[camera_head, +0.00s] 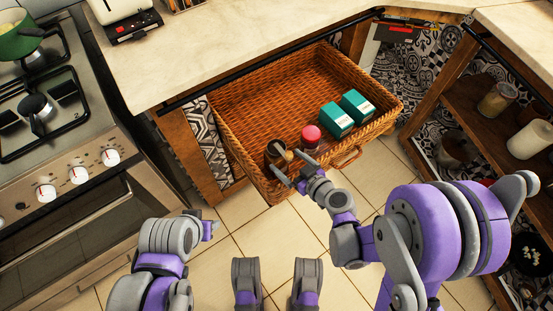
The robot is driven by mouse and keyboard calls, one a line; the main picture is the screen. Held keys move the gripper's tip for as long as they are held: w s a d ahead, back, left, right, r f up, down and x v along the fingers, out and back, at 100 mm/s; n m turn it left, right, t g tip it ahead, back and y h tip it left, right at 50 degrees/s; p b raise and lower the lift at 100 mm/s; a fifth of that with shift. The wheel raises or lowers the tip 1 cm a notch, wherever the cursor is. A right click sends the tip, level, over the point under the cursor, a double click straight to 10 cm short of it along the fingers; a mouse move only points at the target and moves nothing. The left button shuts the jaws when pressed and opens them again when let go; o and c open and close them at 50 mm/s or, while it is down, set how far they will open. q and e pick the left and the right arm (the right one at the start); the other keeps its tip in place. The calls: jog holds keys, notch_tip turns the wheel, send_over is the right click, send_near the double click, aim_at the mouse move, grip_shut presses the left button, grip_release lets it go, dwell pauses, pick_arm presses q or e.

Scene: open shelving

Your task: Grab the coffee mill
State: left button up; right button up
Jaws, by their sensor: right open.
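A small dark jar-like thing with brown and gold tones (278,151), which looks like the coffee mill, stands in the front left corner of the pulled-out wicker drawer (258,98). My right gripper (286,163) is open at the drawer's front edge, its fingers pointing toward the mill. The fingers partly cover the mill's lower side, and I cannot tell whether they touch it. My left arm (170,236) is folded at the lower left; its gripper fingers do not show.
A red-lidded jar (311,134) stands just right of the mill. Two teal boxes (337,119) (357,105) stand farther right in the drawer. The drawer's back left is empty. A stove (60,150) is at left, the counter (210,45) behind, and open shelves (480,130) at right.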

aim_at(280, 158)
jog(key=b+x, duration=0.1)
jog(key=x, duration=0.4)
jog(key=shift+s+a, duration=0.15)
jog(key=shift+s, duration=0.05)
grip_shut()
